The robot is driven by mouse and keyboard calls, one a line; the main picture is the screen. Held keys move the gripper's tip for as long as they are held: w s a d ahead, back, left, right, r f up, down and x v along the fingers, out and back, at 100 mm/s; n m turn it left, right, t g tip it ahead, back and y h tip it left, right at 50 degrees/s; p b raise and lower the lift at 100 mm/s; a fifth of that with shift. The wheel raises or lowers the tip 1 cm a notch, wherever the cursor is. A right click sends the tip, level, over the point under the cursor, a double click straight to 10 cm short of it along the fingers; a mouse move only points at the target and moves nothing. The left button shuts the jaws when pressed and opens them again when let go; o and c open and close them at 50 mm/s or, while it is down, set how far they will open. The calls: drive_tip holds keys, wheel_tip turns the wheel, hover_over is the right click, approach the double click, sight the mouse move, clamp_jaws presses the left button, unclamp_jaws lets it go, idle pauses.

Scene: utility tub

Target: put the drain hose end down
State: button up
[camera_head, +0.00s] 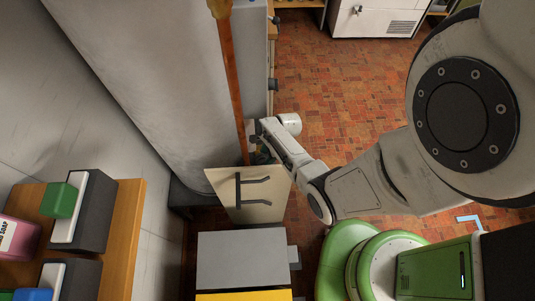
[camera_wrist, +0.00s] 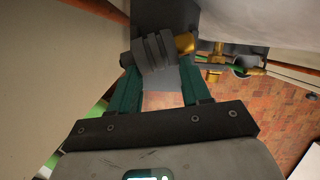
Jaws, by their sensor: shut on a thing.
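The drain hose end, which looks like a dark grey ribbed piece (camera_wrist: 153,52), is at the fingertips of my gripper (camera_wrist: 160,78) in the wrist view. The teal fingers are shut on it. A brass-coloured part (camera_wrist: 185,43) shows at its right side; I cannot tell whether it is joined to it. In the head view my gripper (camera_head: 257,147) is low beside a tall grey surface, behind an upright cream panel. The hose end is too small and covered to make out there.
The cream panel (camera_head: 220,188) with dark brackets stands close to my gripper. A brown pole (camera_head: 230,80) rises beside it. A grey box (camera_head: 241,258) is in front. Brass fittings (camera_wrist: 216,62) lie beyond the fingers. Open brick floor (camera_head: 335,80) is to the right.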

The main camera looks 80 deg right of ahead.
drive_tip(key=o, duration=1.2)
drive_tip(key=v, duration=1.2)
drive_tip(key=shift+r, duration=0.1)
